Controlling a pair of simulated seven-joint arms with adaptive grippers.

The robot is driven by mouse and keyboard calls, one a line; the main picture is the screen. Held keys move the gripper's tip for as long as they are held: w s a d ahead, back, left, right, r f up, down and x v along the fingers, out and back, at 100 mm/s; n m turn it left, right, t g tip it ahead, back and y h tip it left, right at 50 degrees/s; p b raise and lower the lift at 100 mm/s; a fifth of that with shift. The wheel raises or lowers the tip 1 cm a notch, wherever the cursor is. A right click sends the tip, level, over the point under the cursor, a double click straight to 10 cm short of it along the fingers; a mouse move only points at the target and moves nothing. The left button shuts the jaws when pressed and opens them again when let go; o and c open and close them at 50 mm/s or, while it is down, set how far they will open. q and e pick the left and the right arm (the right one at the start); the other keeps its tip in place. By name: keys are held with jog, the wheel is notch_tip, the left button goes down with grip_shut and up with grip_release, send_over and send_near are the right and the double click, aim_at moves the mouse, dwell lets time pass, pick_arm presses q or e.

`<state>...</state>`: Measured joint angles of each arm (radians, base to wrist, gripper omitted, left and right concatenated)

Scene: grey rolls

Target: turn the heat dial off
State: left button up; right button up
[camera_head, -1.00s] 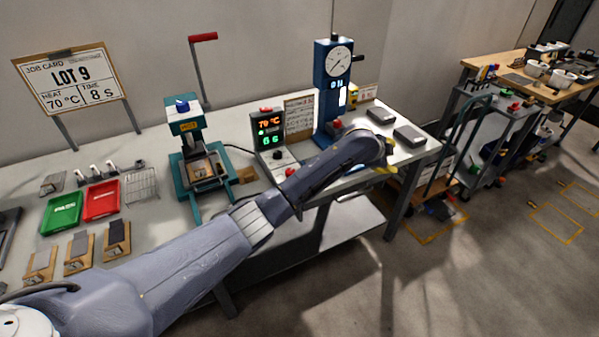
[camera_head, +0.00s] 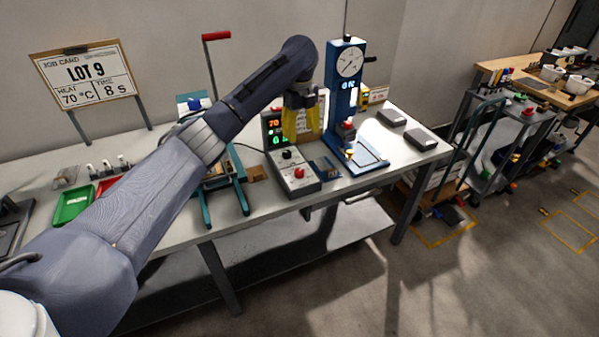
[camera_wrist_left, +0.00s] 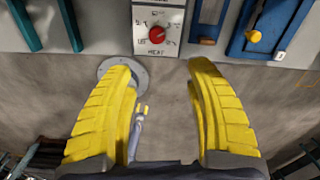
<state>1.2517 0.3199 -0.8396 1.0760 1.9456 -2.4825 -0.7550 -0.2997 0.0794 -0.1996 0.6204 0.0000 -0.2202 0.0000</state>
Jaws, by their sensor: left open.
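The heat dial (camera_wrist_left: 157,34) is a red knob on the front part of a white control panel, with a scale and the word HEAT beside it in the left wrist view. In the head view the red knob (camera_head: 299,173) sits on the grey control box (camera_head: 303,182), with a black knob behind it. My left gripper (camera_head: 297,138) points down above the box, its yellow fingers apart and empty. In the left wrist view the open fingers (camera_wrist_left: 165,72) have the dial beyond their tips, not touching. The lit display (camera_head: 272,127) is partly hidden behind the gripper. My right gripper is not seen.
The blue gauge press (camera_head: 346,85) stands just right of the control box. The teal press (camera_head: 190,104) is mostly hidden behind my left arm. A green tray (camera_head: 73,204) lies at left. Two grey blocks (camera_head: 420,139) lie at the table's right end.

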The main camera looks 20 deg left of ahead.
aim_at(299, 171)
pick_arm(q)
jog(key=f, duration=1.7)
jog(key=shift+s+a, duration=0.1)
jog(key=shift+a, duration=0.2)
grip_shut()
